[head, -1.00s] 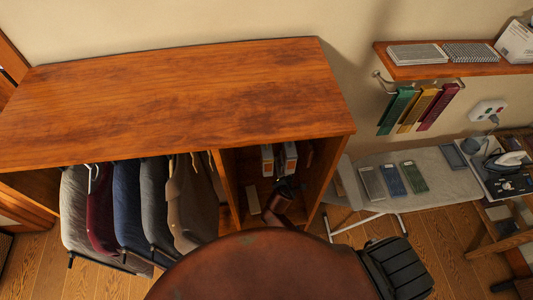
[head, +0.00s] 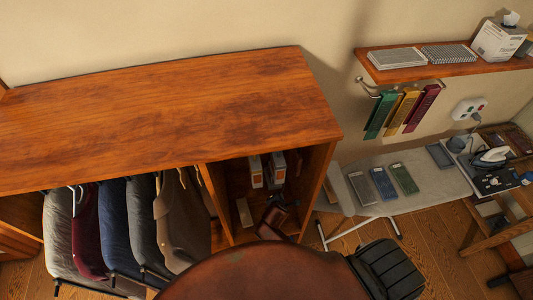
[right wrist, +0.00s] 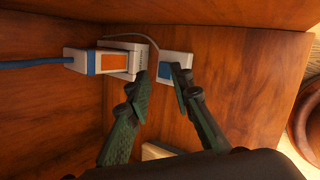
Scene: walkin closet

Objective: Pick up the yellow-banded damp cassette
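In the right wrist view a white cassette-like box with an orange band (right wrist: 95,62) and a blue end sits on the wooden surface at upper left. A second white box with a blue face (right wrist: 176,66) is to its right. No clearly yellow band shows. Two white boxes with orange labels also show inside the cubby in the head view, left (head: 255,171) and right (head: 277,167). My right gripper (right wrist: 160,78) has its dark green fingers apart with nothing held between them. Its fingertips appear near the boxes; contact is unclear. My left gripper is not in view.
The wooden cabinet top (head: 160,110) is bare. Jackets (head: 120,225) hang left of the cubby. A round brown surface (head: 260,275) fills the lower foreground. An ironing board (head: 345,200) with several flat panels stands right. A pale block (right wrist: 156,151) lies by the fingers.

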